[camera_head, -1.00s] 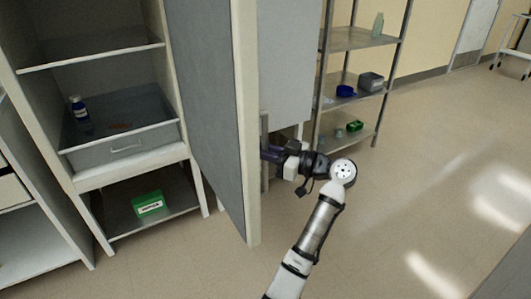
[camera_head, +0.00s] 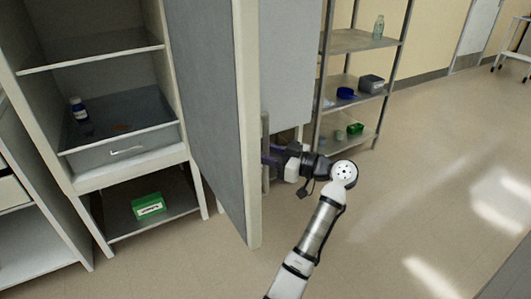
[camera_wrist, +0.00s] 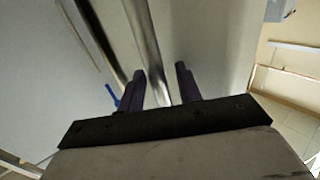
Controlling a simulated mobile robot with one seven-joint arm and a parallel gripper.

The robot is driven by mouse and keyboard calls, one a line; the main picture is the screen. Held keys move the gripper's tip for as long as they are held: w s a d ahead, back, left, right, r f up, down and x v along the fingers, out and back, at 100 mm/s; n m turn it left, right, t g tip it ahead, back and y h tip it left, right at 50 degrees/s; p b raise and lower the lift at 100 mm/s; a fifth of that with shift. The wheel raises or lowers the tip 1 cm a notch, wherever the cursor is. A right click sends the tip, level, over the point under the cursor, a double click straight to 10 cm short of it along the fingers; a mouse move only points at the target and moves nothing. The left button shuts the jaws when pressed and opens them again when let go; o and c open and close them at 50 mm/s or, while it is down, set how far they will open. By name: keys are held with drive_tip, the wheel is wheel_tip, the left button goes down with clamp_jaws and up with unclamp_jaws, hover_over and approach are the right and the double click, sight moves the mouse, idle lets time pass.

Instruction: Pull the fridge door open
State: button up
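The fridge door (camera_head: 205,110) stands wide open, swung out from the cabinet (camera_head: 85,180), whose shelves are exposed. The door's edge faces me. Its upright metal handle (camera_head: 265,135) is on the outer face, to the right of that edge. My gripper (camera_head: 269,155) is at the handle's lower part, reaching in from the right. In the wrist view, the handle bar (camera_wrist: 146,50) runs down between the two fingers of my gripper (camera_wrist: 163,85). The fingers are apart, with a visible gap beside the bar, so they are around it and not clamped.
A blue-capped bottle (camera_head: 78,109) is on the cabinet's shelf above a drawer (camera_head: 125,146); a green box (camera_head: 149,205) sits lower. A metal rack (camera_head: 362,40) with several small items stands behind my gripper. The floor (camera_head: 420,180) at right is clear.

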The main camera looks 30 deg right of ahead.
drive_tip(key=b+v, duration=0.1)
drive_tip(key=v, duration=1.3)
